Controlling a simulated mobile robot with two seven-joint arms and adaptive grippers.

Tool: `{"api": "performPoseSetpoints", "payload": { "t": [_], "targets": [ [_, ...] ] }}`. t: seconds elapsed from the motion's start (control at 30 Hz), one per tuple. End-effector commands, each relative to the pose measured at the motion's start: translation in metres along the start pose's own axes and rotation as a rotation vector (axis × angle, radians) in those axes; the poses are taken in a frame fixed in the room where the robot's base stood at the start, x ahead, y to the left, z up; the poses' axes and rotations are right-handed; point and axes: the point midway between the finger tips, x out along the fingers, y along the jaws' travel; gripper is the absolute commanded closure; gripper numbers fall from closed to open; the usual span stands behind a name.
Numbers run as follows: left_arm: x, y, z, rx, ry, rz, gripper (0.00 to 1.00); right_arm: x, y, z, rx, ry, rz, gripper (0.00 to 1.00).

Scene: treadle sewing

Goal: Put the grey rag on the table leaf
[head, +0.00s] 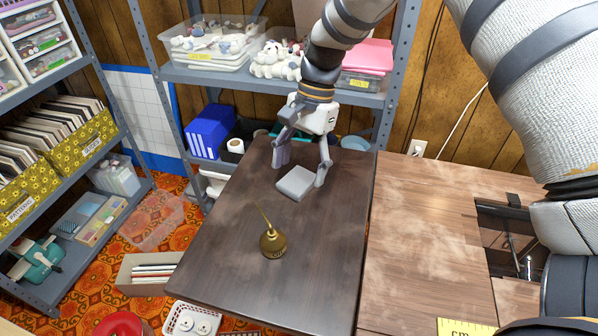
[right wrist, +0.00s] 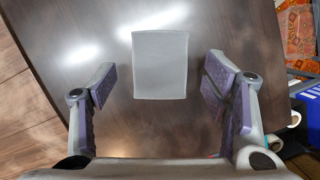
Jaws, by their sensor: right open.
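The grey rag (head: 297,183) is a folded, flat square lying on the dark brown table leaf (head: 220,250), toward its far right part. In the right wrist view the rag (right wrist: 160,65) lies flat on the leaf (right wrist: 225,30), ahead of the fingertips and between their lines. My right gripper (head: 301,172) is open and empty above the far end of the leaf, with its fingers on either side of the rag's far side. In the right wrist view its two fingers (right wrist: 154,84) are wide apart, and neither holds the rag. My left gripper is not in view.
A brass oil can (head: 273,243) with a long thin spout stands upright mid-leaf. The lighter wooden tabletop (head: 430,230) adjoins on the right, with a yellow measure (head: 466,327) at its front. Shelves with bins (head: 210,45) stand behind. The leaf's front part is clear.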

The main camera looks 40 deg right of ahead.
Motion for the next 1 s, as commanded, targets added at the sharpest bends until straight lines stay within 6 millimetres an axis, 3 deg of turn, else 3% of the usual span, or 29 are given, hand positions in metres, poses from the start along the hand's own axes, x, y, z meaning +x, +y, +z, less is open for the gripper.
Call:
{"api": "performPoseSetpoints", "payload": {
  "t": [0.03,0.2,0.4,1.0],
  "targets": [
    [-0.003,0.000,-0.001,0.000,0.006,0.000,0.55,-0.017,-0.001,0.000,-0.001,0.005,-0.008,0.31],
    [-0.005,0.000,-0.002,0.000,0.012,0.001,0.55,-0.064,-0.001,0.000,-0.001,0.005,-0.007,0.31],
    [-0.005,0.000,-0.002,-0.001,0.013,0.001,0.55,-0.097,0.000,0.000,0.000,0.002,-0.003,0.31],
    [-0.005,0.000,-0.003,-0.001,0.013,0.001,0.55,-0.102,0.000,0.000,0.000,0.001,0.000,0.31]
  ]
}}
